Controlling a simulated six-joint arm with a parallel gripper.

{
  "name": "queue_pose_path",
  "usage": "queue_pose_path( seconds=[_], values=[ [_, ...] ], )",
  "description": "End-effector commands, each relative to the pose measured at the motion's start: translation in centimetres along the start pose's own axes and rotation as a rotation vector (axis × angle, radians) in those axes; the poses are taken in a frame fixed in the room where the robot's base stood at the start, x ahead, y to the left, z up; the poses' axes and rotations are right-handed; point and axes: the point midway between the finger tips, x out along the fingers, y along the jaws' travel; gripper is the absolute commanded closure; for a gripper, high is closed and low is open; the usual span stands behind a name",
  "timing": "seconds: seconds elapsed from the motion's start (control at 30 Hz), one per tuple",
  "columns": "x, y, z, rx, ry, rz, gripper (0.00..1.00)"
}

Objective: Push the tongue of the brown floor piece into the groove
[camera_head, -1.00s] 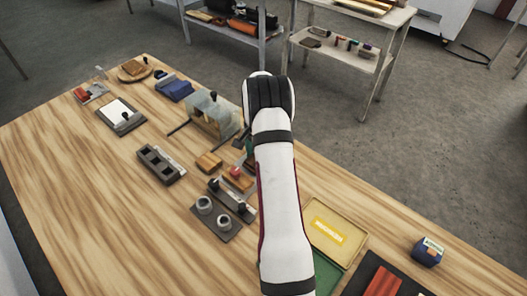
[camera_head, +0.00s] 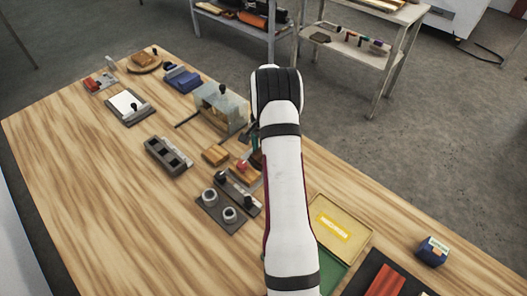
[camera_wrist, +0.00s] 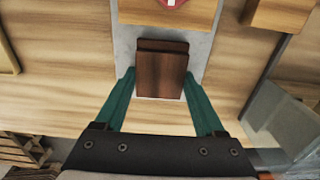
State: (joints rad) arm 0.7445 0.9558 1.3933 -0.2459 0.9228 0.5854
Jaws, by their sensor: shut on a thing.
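The brown floor piece (camera_wrist: 160,76) is between the two green fingers of my gripper (camera_wrist: 160,80) in the wrist view, and the gripper is shut on it. A narrow stepped edge, its tongue, shows along its top side in that view. A light wood piece (camera_wrist: 190,12) with a red knob lies just beyond that edge, with a thin grey gap showing between them. Its groove cannot be made out. In the head view the red-knobbed piece (camera_head: 242,166) is beside my arm, which hides the brown piece and most of my gripper.
A grey plate (camera_wrist: 125,45) lies beneath the pieces. Another wood block (camera_wrist: 278,12) is at the upper right of the wrist view, with a clear, boxy thing (camera_wrist: 283,118) below it. A dark base with two rings (camera_head: 215,210) stands nearby. The table's left front is clear.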

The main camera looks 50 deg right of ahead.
Motion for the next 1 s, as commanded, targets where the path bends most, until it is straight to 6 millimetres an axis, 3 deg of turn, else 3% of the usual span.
queue_pose_path(
  seconds=[1.0],
  values=[
    [0.0,0.0,1.4,0.0,0.0,0.0,0.84]
  ],
)
